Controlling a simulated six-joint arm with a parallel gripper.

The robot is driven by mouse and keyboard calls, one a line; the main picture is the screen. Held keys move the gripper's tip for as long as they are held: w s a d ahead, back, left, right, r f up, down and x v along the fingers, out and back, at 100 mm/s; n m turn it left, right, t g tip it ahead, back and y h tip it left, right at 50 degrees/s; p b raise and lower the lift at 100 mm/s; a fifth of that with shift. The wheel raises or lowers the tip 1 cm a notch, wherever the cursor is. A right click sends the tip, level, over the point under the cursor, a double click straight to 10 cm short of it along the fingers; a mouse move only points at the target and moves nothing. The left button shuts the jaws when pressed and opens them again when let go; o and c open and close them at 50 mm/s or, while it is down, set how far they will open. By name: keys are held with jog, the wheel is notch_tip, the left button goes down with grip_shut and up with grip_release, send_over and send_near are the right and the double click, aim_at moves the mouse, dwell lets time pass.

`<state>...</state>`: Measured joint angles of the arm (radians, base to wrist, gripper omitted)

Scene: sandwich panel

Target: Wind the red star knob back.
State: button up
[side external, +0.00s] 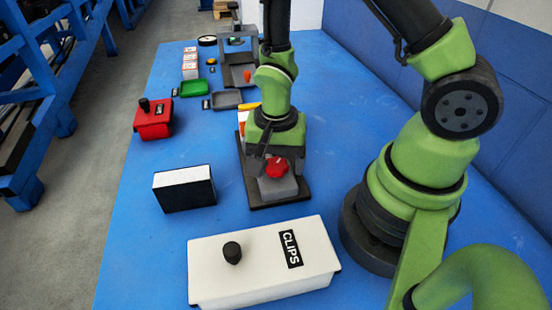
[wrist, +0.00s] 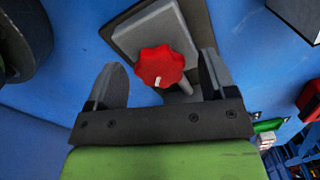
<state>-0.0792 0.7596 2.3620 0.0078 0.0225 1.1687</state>
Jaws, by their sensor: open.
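The red star knob (side external: 277,167) sits on a grey block (side external: 278,188) fixed to a dark base plate (side external: 262,203) on the blue table. In the wrist view the knob (wrist: 159,66) has a small white mark on its lower edge. My gripper (wrist: 167,75) is open, with one finger on each side of the knob and a visible gap to each. In the side view my gripper (side external: 275,158) points down over the block; its fingers partly hide the block there. I cannot tell the exact height of the fingertips against the knob.
A white box labelled CLIPS (side external: 262,262) with a black knob stands in front. A black and white box (side external: 184,188) and a red box (side external: 153,120) stand to the left. Green and grey trays (side external: 194,88) lie farther back. Blue table is clear between these.

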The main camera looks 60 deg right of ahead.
jog(key=c, duration=0.9)
